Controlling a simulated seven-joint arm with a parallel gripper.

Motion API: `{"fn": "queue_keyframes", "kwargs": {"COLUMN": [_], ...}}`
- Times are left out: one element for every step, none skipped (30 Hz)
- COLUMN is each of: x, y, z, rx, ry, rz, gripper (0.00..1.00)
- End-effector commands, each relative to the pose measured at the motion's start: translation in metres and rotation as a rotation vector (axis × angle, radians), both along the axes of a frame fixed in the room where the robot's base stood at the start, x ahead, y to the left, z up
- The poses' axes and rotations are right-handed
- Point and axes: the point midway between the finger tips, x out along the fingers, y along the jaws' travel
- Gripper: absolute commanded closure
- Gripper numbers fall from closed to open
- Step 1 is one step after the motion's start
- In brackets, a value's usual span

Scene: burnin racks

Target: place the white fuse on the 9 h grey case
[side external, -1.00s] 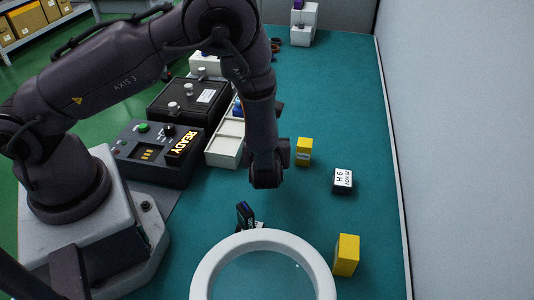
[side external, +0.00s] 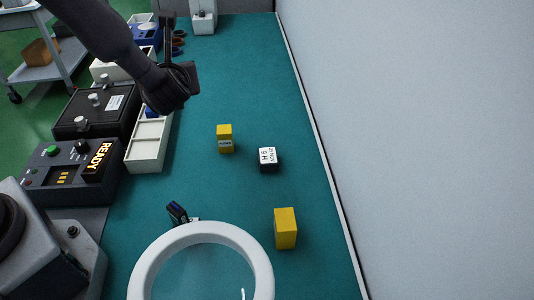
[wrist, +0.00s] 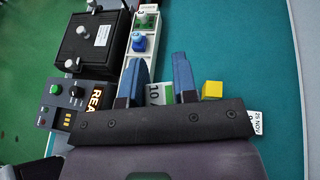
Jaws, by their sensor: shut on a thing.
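My gripper (wrist: 160,62) shows its two blue fingers in the wrist view. It is shut on a small white piece marked 10 (wrist: 155,93), which looks like the white fuse; the palm partly hides it. The 9 h case (side external: 268,159) stands on the teal bench in the side view, dark-sided with a white top label reading 9 H and 25 NOV. Its label also shows at the right of the palm in the wrist view (wrist: 257,121). My gripper is off to the case's left, apart from it. The side view does not show the held piece clearly.
Yellow blocks stand near the case (side external: 225,139) and nearer the camera (side external: 285,228). A white ring (side external: 200,235) and a small dark item (side external: 178,213) are in front. A white tray (side external: 149,140) and a black box (side external: 95,112) stand left. A wall bounds the right.

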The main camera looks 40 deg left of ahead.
Motion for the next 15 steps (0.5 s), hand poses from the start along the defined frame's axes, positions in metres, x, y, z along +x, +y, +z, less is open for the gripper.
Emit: {"fn": "queue_keyframes", "kwargs": {"x": [0.000, 0.000, -0.005, -0.009, -0.013, -0.019, -0.023, -0.027, -0.033, -0.038, -0.043, -0.050, -0.055, -0.061, -0.069], "y": [0.000, 0.000, 0.003, 0.005, 0.007, 0.010, 0.012, 0.014, 0.016, 0.017, 0.018, 0.020, 0.021, 0.022, 0.022], "z": [0.010, 0.014, 0.011, 0.007, 0.004, 0.001, -0.002, -0.004, -0.008, -0.011, -0.013, -0.017, -0.020, -0.023, -0.028], "rx": [-0.004, -0.004, -0.001, 0.002, 0.001, 0.002, 0.002, 0.002, 0.002, 0.002, 0.001, 0.002, 0.002, 0.003, 0.002], "ry": [-0.006, -0.005, 0.003, 0.004, 0.005, 0.005, 0.005, 0.005, 0.004, 0.004, 0.004, 0.003, 0.003, 0.003, 0.004], "rz": [0.000, 0.000, 0.033, 0.066, 0.097, 0.140, 0.170, 0.203, 0.249, 0.286, 0.322, 0.375, 0.417, 0.460, 0.524], "gripper": [0.96, 0.96, 0.96, 0.96, 0.96, 0.96, 0.96, 0.96, 0.96, 0.96, 0.96, 0.96, 0.96, 0.96, 0.96]}}
